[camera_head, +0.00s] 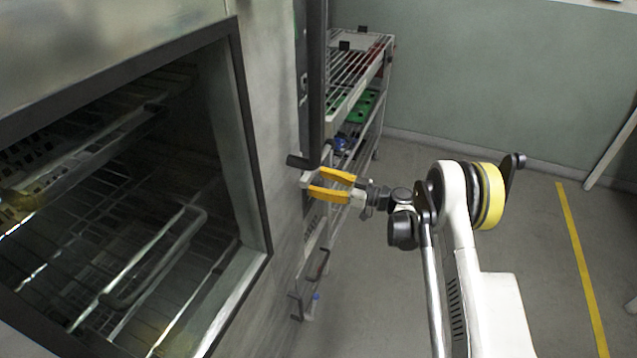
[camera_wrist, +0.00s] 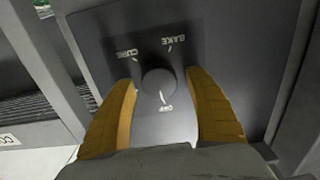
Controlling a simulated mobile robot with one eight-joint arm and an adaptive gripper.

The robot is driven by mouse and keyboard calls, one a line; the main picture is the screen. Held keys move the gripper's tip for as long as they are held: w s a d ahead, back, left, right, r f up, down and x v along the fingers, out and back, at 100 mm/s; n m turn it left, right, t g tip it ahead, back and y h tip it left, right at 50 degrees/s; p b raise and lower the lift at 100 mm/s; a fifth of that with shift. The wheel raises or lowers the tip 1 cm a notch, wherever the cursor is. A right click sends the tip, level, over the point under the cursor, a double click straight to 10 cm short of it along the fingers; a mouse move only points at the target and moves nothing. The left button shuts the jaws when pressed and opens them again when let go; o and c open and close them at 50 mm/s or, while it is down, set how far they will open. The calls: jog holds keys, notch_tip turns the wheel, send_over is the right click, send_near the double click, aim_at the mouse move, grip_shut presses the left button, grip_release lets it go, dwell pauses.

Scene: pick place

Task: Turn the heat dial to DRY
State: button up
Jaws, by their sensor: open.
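The heat dial (camera_wrist: 158,82) is a round dark knob on a dark panel in the wrist view. Upside-down labels CURE and BAKE show around it, and a smaller label below looks like OFF. A pale mark at the knob's lower edge is close to that label. I see no DRY label. My gripper (camera_wrist: 162,92) is open, with one yellow finger on each side of the knob; I cannot tell whether they touch it. In the head view my gripper (camera_head: 311,183) is at the oven's right side, and the dial is hidden.
The oven (camera_head: 262,170) stands at left, its chamber showing wire racks (camera_head: 150,260). A dark vertical bar (camera_head: 312,90) runs just above my gripper. A wire shelf cart (camera_head: 362,75) holding green and red items stands behind. Floor at right is clear around a yellow line (camera_head: 580,260).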

jog(key=c, duration=1.2)
jog(key=m, duration=0.7)
jog(key=shift+w, duration=0.1)
jog(key=m, duration=0.6)
jog(key=shift+w+f+m, duration=0.1)
jog(key=shift+f+m, duration=0.05)
jog(key=shift+m, duration=0.15)
jog(key=o, duration=1.2)
